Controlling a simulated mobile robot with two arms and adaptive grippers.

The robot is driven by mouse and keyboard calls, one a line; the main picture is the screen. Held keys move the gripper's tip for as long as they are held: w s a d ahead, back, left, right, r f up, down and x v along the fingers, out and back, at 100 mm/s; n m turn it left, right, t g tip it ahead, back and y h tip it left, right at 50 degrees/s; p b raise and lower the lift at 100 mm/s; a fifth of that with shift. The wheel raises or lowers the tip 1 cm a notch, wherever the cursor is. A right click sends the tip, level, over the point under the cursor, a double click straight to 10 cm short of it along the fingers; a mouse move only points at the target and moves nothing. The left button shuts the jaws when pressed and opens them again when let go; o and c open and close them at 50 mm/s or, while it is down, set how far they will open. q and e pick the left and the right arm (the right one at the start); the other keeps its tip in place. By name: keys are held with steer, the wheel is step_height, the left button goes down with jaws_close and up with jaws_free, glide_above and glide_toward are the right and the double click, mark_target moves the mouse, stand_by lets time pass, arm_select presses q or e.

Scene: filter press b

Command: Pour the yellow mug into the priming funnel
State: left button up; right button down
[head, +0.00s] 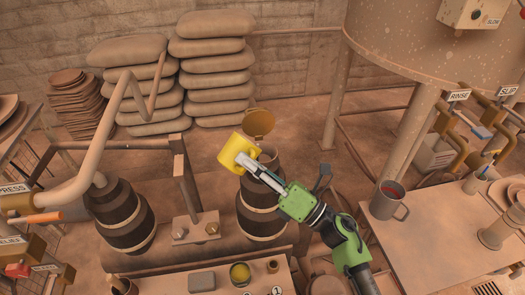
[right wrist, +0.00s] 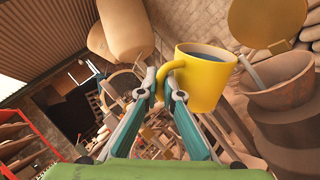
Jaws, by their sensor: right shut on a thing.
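The yellow mug (head: 231,148) is in the middle of the head view, tilted, over the barrel pump's top. My right gripper (head: 245,161) is shut on the mug's handle. In the right wrist view the mug (right wrist: 203,78) holds dark liquid near its lip, right of my fingers (right wrist: 160,85). The brown priming funnel (right wrist: 282,80) is just right of the mug; in the head view it is partly hidden by the mug and gripper (head: 268,158). A pale streak (right wrist: 252,73), which looks like liquid, runs from the mug's lip into the funnel. My left gripper is not in view.
A round brass lid (head: 258,122) stands open behind the funnel. A grey mug with red contents (head: 386,204) stands on the right table (head: 430,235). A front bench holds a yellow-filled pot (head: 240,274) and a grey block (head: 202,281). Sacks (head: 210,65) are stacked behind.

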steer(key=shift+m, duration=0.4)
steer(key=shift+w+d+r+m+t+p, duration=0.2)
steer(key=shift+r+m+t+p, duration=0.1)
steer(key=shift+m+t+p, duration=0.25)
steer(key=shift+w+d+r+m+t+p, duration=0.15)
steer(key=shift+r+m+t+p, duration=0.15)
steer(key=shift+m, duration=0.35)
steer(key=shift+w+d+r+m+t+h+p, duration=0.15)
steer(key=shift+r+m+t+h+p, duration=0.2)
steer(key=shift+m, duration=0.35)
steer(key=shift+w+d+r+m+t+h+p, duration=0.15)
steer(key=shift+m+t, duration=0.25)
steer(key=shift+m, duration=0.3)
steer(key=shift+w+d+r+m+t+h+p, duration=0.2)
steer(key=shift+w+d+m+t+h, duration=0.15)
steer(key=shift+m, duration=0.25)
steer(key=shift+w+d+r+m+t+h+p, duration=0.15)
steer(key=shift+w+d+m+t, duration=0.1)
steer(key=shift+d+m+t, duration=0.25)
steer(key=shift+w+d+r+m+t+h+p, duration=0.2)
steer(key=shift+w+d+m+t+h+p, duration=0.15)
steer(key=shift+m, duration=0.6)
steer(key=shift+w+d+r+m+t+h+p, duration=0.15)
steer(key=shift+m+t+h+p, duration=0.2)
steer(key=shift+m, duration=0.55)
steer(key=shift+w+d+r+m+t+h+p, duration=0.25)
steer(key=shift+m+h+p, duration=0.2)
steer(key=shift+m, duration=0.5)
